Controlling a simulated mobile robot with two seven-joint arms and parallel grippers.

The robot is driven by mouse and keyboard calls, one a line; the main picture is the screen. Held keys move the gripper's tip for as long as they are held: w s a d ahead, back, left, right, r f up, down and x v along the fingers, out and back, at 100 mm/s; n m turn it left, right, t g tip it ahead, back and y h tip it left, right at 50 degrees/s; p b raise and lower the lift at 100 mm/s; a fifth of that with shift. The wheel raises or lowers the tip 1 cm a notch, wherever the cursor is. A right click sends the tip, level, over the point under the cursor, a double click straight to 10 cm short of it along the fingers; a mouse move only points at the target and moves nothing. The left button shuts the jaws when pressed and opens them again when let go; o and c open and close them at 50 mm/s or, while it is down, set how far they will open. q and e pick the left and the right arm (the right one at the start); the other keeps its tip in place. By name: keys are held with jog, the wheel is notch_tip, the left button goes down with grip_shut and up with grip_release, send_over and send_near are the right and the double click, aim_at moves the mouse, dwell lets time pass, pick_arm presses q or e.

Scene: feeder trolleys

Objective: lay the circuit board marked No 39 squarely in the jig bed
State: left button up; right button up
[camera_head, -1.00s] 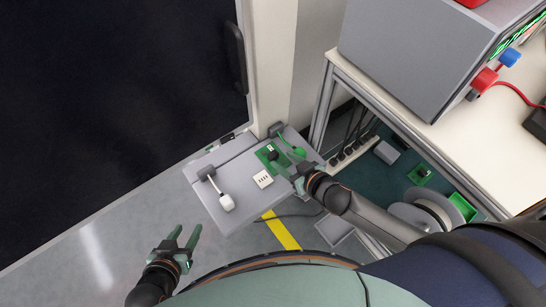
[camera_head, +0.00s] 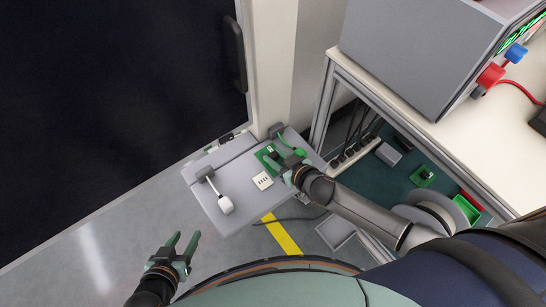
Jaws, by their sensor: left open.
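A green circuit board (camera_head: 262,155) with a dark part on it lies on the grey trolley top (camera_head: 235,172); its marking is too small to read. My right gripper (camera_head: 279,163) is over the board's near right edge. Its fingers blend with the green, so I cannot tell whether they touch or grip the board. I cannot make out the outline of the jig bed under or around the board. My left gripper (camera_head: 181,243) is open and empty, above the floor in front of the trolley.
A white-handled lever (camera_head: 225,204) and a green-handled lever (camera_head: 299,152) sit on the trolley top beside a small white block (camera_head: 262,180).

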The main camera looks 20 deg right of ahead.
grip_shut()
